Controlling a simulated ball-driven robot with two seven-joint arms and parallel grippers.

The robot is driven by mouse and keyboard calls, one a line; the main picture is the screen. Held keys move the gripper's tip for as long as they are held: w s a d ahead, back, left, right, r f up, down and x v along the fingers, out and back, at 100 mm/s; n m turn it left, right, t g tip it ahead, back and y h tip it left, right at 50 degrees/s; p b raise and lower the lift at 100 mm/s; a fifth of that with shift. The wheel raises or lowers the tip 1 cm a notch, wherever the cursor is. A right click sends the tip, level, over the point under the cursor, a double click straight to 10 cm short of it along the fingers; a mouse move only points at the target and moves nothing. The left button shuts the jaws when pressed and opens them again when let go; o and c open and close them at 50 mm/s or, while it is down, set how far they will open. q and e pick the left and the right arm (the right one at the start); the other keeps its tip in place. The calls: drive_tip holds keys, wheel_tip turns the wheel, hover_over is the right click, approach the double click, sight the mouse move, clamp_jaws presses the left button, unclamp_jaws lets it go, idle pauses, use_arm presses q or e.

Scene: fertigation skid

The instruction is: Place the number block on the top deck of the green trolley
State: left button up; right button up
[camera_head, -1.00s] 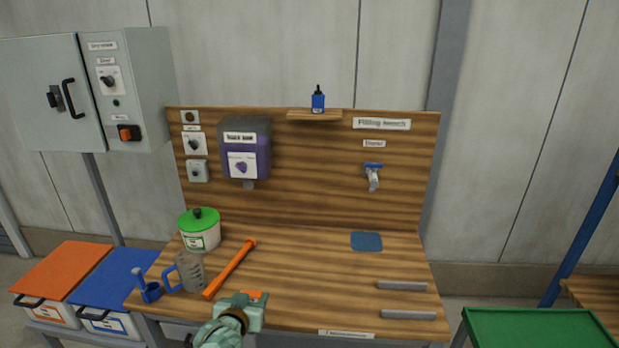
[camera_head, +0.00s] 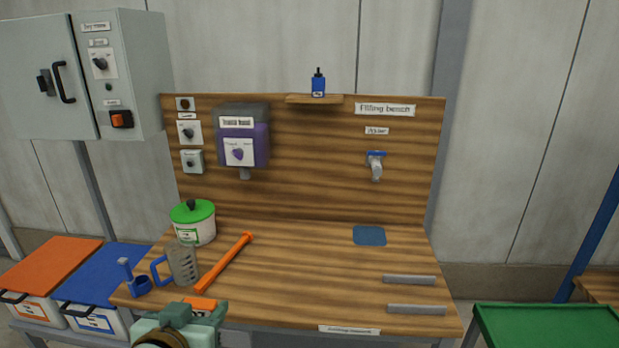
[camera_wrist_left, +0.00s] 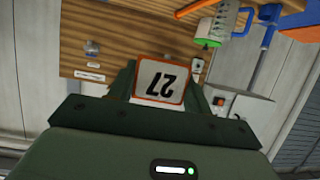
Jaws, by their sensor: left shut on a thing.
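The number block (camera_wrist_left: 161,80) is a white plate with an orange rim and the number 27, seen upside down in the left wrist view. My left gripper (camera_wrist_left: 160,98) is shut on it. In the head view, the orange edge of the block (camera_head: 200,303) shows at my left gripper (camera_head: 197,314), in front of the bench's front edge. The green trolley (camera_head: 548,326) is at the lower right, far to the right of the gripper. The visible part of its top deck is bare, and its lower part is cut off. My right gripper is not in view.
The wooden filling bench (camera_head: 300,285) holds a green-lidded pot (camera_head: 193,226), a clear jug (camera_head: 183,262), an orange bar (camera_head: 224,262) and two grey strips. Orange (camera_head: 52,266) and blue (camera_head: 105,272) lidded boxes stand at left. A blue post (camera_head: 597,235) rises behind the trolley.

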use_arm(q)
drive_tip(key=w+p, duration=0.7)
drive_tip(key=w, duration=0.4)
drive_tip(key=w+d+f+m+h+p, duration=0.1)
drive_tip(key=w+f+p, duration=0.1)
drive_tip(key=w+f, duration=0.4)
wheel_tip(320, 180, down, 6)
drive_tip(key=shift+d+r, duration=0.1)
drive_tip(key=shift+d, duration=0.25)
